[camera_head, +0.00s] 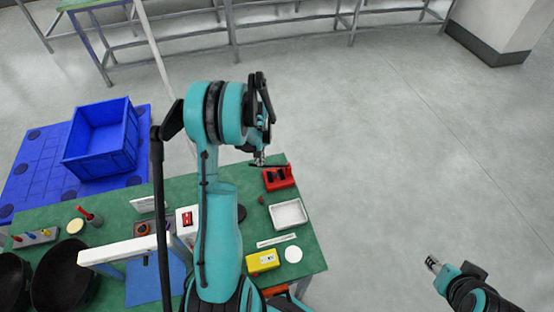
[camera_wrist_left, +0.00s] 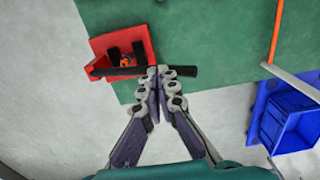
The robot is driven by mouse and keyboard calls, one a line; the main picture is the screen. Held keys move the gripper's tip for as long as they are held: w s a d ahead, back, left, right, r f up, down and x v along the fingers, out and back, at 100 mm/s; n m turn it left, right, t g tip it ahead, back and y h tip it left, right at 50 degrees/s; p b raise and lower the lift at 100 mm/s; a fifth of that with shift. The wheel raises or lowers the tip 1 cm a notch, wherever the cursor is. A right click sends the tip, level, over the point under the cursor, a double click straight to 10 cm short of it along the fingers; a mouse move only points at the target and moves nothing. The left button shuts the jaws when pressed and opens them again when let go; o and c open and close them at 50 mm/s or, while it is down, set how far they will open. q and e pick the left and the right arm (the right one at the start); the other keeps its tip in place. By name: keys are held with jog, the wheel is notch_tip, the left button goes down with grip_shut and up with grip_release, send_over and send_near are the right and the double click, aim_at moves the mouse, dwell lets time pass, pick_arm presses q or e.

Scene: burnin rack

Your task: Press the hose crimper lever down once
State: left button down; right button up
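The hose crimper (camera_head: 280,178) is a red block with black parts at the far right corner of the green table. In the left wrist view the red crimper (camera_wrist_left: 123,52) has a black lever bar (camera_wrist_left: 183,71) lying across its near edge. My left gripper (camera_head: 259,159) is over the table edge beside the crimper. In the wrist view my left gripper (camera_wrist_left: 157,70) has its fingers together, and the tips overlap the middle of the bar; I cannot tell whether they touch it. My right gripper (camera_head: 433,264) is off to the right over the floor, its fingers too small to judge.
A white tray (camera_head: 289,214), a yellow box (camera_head: 263,261) and a white disc (camera_head: 293,254) lie near the crimper. A blue crate (camera_head: 100,140) stands on a blue pallet at the left. A white frame (camera_head: 125,247) and black bowls (camera_head: 62,278) stand at the left front.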

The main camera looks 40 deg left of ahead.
pick_arm(q)
jog(key=shift+f, duration=0.15)
jog(key=shift+s+a+f+b, duration=0.15)
jog(key=shift+s+f+b, duration=0.05)
jog(key=shift+f+b, duration=0.4)
jog(key=shift+s+a+f+b, duration=0.15)
jog(key=shift+s+f+b, duration=0.05)
jog(key=shift+f+b, duration=0.35)
jog(key=shift+s+f+b, duration=0.1)
jog(key=shift+f+b, duration=0.5)
notch_tip(320, 180, up, 17)
jog(key=p, duration=1)
jog(key=shift+r, duration=0.2)
dwell(0.5)
